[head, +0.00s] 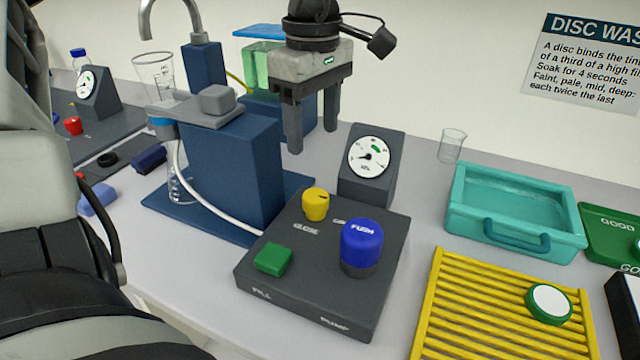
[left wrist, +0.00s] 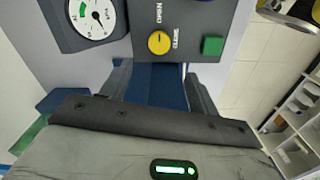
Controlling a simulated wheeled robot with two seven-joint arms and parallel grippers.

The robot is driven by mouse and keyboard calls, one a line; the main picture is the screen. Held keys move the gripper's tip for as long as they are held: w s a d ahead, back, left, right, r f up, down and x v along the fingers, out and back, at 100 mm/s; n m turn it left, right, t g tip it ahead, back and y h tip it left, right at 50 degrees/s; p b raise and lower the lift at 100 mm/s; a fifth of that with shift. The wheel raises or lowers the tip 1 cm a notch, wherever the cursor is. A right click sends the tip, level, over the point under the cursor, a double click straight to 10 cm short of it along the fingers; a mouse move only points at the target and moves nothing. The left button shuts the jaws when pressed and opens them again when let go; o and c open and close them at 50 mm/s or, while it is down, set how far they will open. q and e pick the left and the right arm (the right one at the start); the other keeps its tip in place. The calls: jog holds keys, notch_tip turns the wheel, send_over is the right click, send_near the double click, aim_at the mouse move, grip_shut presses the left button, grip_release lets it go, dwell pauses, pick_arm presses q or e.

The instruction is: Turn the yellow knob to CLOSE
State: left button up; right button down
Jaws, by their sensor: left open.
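The yellow knob (head: 315,205) stands on the dark control box (head: 290,262), behind the green and blue buttons. Its dark mark points away from the CLOSE label in the head view, where the OPEN label is partly hidden. In the left wrist view, the knob (left wrist: 160,43) has its mark roughly toward OPEN, with CLOSE beside it. My left gripper (head: 312,138) is open and empty, fingers down, above and behind the knob, not touching it. Its fingers also show in the left wrist view (left wrist: 160,84), apart from the knob. My right gripper is not in view.
A blue PUSH button (head: 361,243) and a green FILL button (head: 273,258) sit near the knob. A gauge (head: 371,157) stands behind the box. A blue stand (head: 235,165) with a white hose is at the left. A yellow rack (head: 440,310) and teal tray (head: 515,245) are right.

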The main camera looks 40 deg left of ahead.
aim_at(315, 195)
pick_arm(q)
notch_tip(315, 195, down, 12)
jog(key=shift+w+r+p, duration=0.1)
jog(key=shift+p, duration=0.25)
jog(key=shift+c, duration=0.3)
jog(key=c, duration=0.9)
